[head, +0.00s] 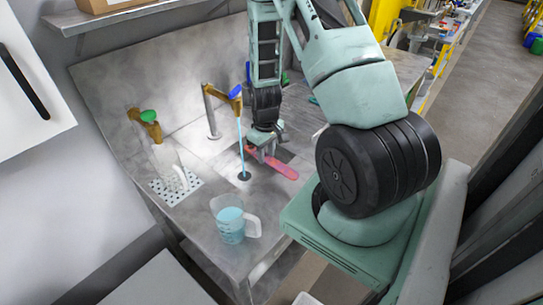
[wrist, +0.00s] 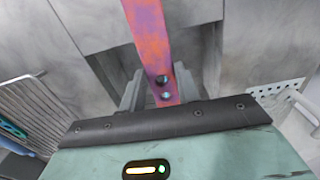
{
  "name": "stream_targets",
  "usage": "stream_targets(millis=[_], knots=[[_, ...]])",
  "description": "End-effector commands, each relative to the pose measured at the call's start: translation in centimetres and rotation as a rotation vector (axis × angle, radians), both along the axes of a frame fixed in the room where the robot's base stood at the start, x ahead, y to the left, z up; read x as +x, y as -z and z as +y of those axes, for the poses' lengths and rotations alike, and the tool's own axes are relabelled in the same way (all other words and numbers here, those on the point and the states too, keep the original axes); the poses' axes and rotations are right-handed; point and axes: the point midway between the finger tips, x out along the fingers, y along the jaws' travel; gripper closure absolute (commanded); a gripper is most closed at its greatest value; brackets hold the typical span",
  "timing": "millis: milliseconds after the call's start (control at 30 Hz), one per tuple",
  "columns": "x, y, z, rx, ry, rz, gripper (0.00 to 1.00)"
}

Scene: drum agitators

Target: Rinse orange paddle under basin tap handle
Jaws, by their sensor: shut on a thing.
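My gripper (head: 262,150) is shut on the orange paddle (head: 280,168), low over the basin. In the wrist view the paddle (wrist: 150,35) is orange with purple-pink smears and has two holes near the jaws. A brass tap with a blue handle (head: 235,91) stands just left of my gripper. A thin blue water stream (head: 240,140) runs from it down to a dark drain (head: 244,176). The paddle is close beside the stream; I cannot tell whether water touches it.
A brass tap with a green handle (head: 148,116) is at the left, above a clear jug (head: 168,160) on a perforated plate (head: 163,194). A measuring jug with blue liquid (head: 230,222) stands at the front. A wall shelf (head: 130,17) is above.

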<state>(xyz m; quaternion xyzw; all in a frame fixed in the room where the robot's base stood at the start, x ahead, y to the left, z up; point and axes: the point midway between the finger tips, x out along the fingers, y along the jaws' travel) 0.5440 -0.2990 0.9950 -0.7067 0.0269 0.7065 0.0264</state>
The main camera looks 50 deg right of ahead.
Motion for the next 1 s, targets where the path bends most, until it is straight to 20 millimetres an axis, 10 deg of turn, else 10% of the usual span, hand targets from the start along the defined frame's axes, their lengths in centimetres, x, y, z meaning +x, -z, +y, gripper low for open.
stream_targets(millis=[1000], knots=[[7.1, 1.5, -1.8, 0.0, 0.0, 0.001, 0.91]])
